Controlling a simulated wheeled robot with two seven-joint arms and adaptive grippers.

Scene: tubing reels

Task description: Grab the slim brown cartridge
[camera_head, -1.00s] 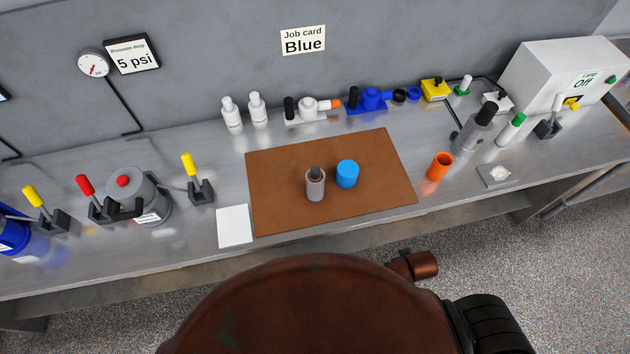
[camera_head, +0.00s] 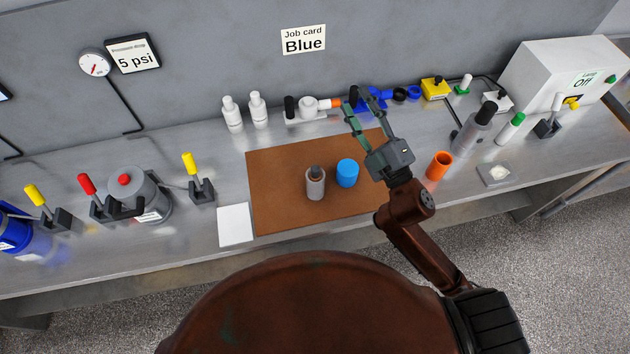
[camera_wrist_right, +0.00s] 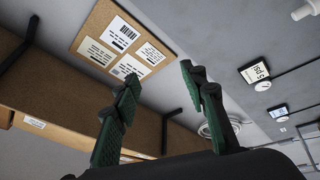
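I cannot make out a clearly brown slim cartridge. A grey cylinder (camera_head: 315,186) with a dark top and a brownish rim stands upright on the brown mat (camera_head: 280,205). A blue cylinder (camera_head: 347,173) stands just right of it. My right gripper (camera_head: 358,99) is open and empty. It is raised over the right part of the mat, fingers pointing towards the back wall, right of both cylinders. In the right wrist view its green-padded fingers (camera_wrist_right: 158,72) are spread with nothing between them. My left gripper is not in view.
An orange cup (camera_head: 438,166) stands right of the mat. White bottles (camera_head: 232,114), a blue fitting (camera_head: 372,99) and a yellow box (camera_head: 435,88) line the back. A grey pot (camera_head: 148,198) and yellow lever (camera_head: 198,178) stand left. A white card (camera_head: 235,225) lies in front.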

